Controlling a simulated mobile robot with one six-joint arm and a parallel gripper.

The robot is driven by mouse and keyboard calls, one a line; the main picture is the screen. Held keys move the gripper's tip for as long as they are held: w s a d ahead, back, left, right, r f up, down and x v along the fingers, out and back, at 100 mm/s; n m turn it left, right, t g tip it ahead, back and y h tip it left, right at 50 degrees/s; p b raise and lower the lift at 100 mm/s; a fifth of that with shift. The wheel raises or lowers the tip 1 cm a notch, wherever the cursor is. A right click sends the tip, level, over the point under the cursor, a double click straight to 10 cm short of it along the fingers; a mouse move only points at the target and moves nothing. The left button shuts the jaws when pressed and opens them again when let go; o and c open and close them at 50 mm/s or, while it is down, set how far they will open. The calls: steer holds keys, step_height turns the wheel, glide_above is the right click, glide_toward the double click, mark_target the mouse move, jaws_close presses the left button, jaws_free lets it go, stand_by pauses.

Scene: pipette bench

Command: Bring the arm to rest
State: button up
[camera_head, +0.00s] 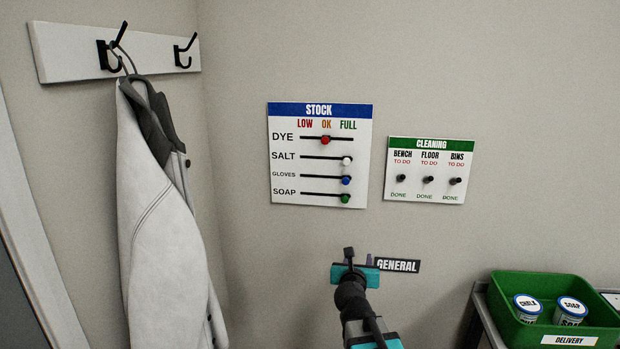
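My arm rises from the bottom of the view, dark with teal parts. My gripper (358,262) is at its end, in front of the wall just left of the GENERAL label (398,265). It is small and seen from behind, so I cannot tell whether its fingers are apart or together. I see no object in it. I cannot tell whether it touches the wall.
A white coat (160,220) hangs from a hook rail (75,52) at left. A STOCK slider board (285,190) and a CLEANING switch board (412,189) are on the wall above. A green DELIVERY crate (610,338) with two tubs stands at lower right.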

steer(key=s+d+f+m+g, duration=0.2)
steer(key=s+d+f+g, duration=0.15)
steer(key=f, duration=0.85)
steer(key=s+d+f+m+g, duration=0.2)
steer(key=s+f, duration=0.3)
steer(key=f, duration=0.8)
steer(key=s+d+f+m+g, duration=0.2)
steer(key=s+f+m+g, duration=0.15)
steer(key=s+f, duration=0.5)
steer(key=s+d+f+m+g, duration=0.2)
steer(key=s+f+m, duration=0.2)
steer(key=s+f, duration=0.45)
steer(key=s+a+f+m+g+y, duration=0.1)
steer(key=s+f+m+g, duration=0.25)
steer(key=s+f, duration=0.35)
steer(key=s+a+f+m+g, duration=0.15)
steer(key=s+f+m, duration=0.3)
steer(key=s, duration=0.45)
steer(key=s+a+m+g+y, duration=0.2)
steer(key=s+a+m+g, duration=0.2)
steer(key=s+m, duration=0.7)
steer(key=a+r+m, duration=0.1)
steer(key=m, duration=0.2)
steer(key=shift+s+g+y, duration=0.2)
steer(key=shift+g+y, duration=0.1)
